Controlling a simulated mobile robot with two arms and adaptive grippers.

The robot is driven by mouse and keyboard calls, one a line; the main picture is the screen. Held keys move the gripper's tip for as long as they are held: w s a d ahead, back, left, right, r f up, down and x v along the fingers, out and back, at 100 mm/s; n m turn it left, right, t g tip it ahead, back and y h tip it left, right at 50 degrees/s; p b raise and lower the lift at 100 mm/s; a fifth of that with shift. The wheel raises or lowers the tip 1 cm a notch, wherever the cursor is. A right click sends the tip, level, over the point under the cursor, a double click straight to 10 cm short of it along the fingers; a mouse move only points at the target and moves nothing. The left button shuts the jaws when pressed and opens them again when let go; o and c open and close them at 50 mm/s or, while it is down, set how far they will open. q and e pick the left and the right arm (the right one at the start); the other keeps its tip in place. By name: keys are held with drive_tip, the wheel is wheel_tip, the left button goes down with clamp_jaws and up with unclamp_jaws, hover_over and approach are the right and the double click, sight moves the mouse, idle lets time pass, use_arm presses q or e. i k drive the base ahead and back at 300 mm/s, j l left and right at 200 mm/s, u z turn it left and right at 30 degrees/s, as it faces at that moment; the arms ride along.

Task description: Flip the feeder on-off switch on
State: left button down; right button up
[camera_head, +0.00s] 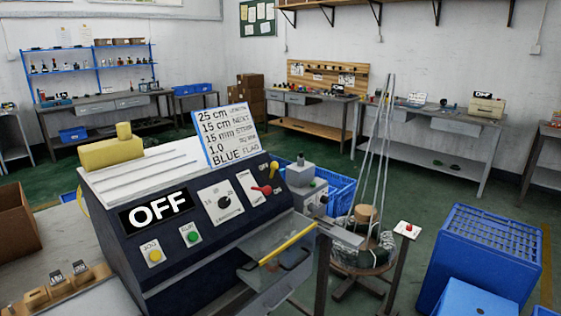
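The feeder (165,256) is a dark blue machine with a sloped control panel and a pale top, in the left and middle of the head view. Its black display (158,210) reads OFF in white letters. A red-handled switch (262,190) sits on a white plate at the panel's right end. Left of it are a dial (222,201), a green RUN button (193,236) and a yellow JOG button (155,254). Neither of my grippers shows in the view, and nothing touches the switch.
A card (228,133) with lengths and BLUE stands on the feeder. A clear guard (275,258) with a yellow edge juts from its front right. A wire coil stand (363,250), a small red-button box (407,229) and blue crates (482,257) are to the right. Green floor lies behind.

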sight(275, 165)
drive_tip(key=i+l+u, duration=0.35)
drive_tip(key=i+l, duration=0.2)
drive_tip(key=i+l+u, duration=0.35)
drive_tip(key=l, duration=0.4)
drive_tip(key=i+l+u, duration=0.15)
drive_tip(key=i+l, duration=0.15)
drive_tip(key=i+l+u, duration=0.2)
drive_tip(key=l, duration=0.3)
